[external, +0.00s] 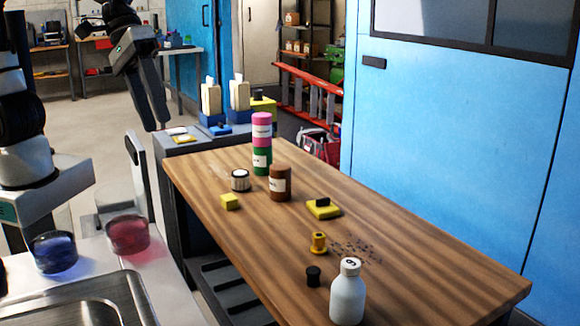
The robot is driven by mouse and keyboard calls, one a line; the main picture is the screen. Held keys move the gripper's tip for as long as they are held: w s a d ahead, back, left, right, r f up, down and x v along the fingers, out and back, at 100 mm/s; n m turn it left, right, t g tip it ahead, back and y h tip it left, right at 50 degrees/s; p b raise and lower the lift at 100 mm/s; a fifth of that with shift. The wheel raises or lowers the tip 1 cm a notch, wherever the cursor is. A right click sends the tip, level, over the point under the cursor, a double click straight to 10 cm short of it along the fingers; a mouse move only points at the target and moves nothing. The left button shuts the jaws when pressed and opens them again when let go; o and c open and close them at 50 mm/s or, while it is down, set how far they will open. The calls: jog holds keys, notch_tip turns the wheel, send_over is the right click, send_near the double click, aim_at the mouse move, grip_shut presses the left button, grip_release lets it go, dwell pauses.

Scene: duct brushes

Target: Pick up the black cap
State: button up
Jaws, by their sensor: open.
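A small black cap-like piece (313,276) stands on the wooden table (420,262) near its front edge, just left of a white bottle (348,293). I take it to be the black cap. My gripper (158,127) hangs at the upper left, fingers pointing down. It is open and empty, beyond the table's left end and far from the black piece.
A yellow spool-like piece (319,243) and dark specks lie behind the black piece. A yellow block with a black top (323,207), a brown canister (280,183), stacked pink (261,129) and green (262,161) canisters, and a yellow cube (230,202) stand farther back. The table's right part is clear.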

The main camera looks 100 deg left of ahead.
jog(key=w+a+f+n+p, duration=0.2)
jog(key=w+f+n, duration=0.1)
jog(key=w+n, duration=0.5)
jog(key=n+y, duration=0.1)
jog(key=n, duration=1.2)
send_over(311, 269)
jog(key=s, duration=0.2)
jog(key=shift+g, duration=0.4)
jog(key=f, duration=2.5)
jog(key=shift+a, duration=0.3)
jog(key=shift+b+x, duration=1.05)
jog(key=shift+x, duration=2.15)
jog(key=shift+s, duration=0.15)
jog(key=c, duration=1)
